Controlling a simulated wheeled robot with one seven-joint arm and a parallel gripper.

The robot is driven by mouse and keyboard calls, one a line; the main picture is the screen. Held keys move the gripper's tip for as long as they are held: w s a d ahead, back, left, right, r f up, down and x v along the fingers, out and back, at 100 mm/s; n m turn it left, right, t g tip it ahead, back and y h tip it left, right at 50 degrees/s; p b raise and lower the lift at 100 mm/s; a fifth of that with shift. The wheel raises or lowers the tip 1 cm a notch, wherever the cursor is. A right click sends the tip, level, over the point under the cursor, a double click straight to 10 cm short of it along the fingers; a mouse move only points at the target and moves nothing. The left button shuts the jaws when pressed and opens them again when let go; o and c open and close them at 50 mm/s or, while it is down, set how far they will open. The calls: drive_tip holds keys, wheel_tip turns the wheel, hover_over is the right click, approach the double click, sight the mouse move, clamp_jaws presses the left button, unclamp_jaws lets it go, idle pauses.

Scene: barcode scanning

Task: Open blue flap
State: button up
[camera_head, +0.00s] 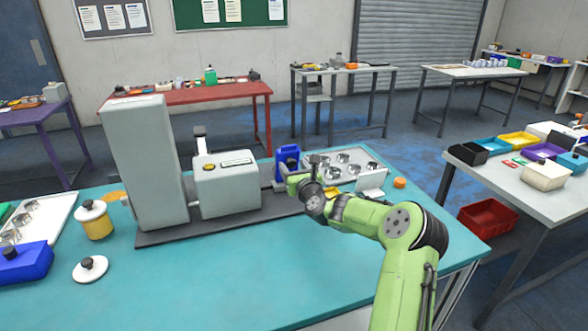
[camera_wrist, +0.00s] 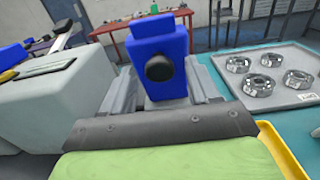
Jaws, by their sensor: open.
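The blue flap (camera_head: 287,158) stands upright at the right end of the grey machine on the teal table. In the wrist view the blue flap (camera_wrist: 155,35) is straight ahead, with a round black knob (camera_wrist: 159,68) on its near face. My gripper (camera_head: 290,182) is just in front of the flap, at its lower right in the head view. It is open, and in the wrist view grey parts show on both sides of the flap's lower portion. I cannot tell whether any finger touches it.
A light tray (camera_head: 348,157) with several metal rings lies right of the flap. The tall grey machine body (camera_head: 145,160) and a grey box (camera_head: 228,190) stand to the left. A white-lidded yellow jar (camera_head: 95,222) and a blue container (camera_head: 25,262) are further left.

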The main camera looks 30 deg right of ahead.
sight(289, 156)
clamp_jaws()
idle(0.3)
drive_tip(key=p, duration=0.2)
drive_tip(key=r+p, duration=0.1)
drive_tip(key=p, duration=0.1)
drive_tip(key=shift+w+r+g, duration=0.2)
drive_tip(key=shift+w+g, duration=0.1)
drive_tip(key=shift+g, duration=0.1)
drive_tip(key=p, duration=0.3)
drive_tip(key=w+r+g+p, duration=0.1)
drive_tip(key=p, duration=0.2)
drive_tip(key=shift+w+d, duration=0.1)
drive_tip(key=shift+d, duration=0.1)
drive_tip(key=shift+w+d+f+g+y+p, duration=0.15)
drive_tip(key=shift+w+g+y+p, duration=0.2)
drive_tip(key=shift+p, duration=0.9)
drive_tip(key=shift+s+f, duration=0.1)
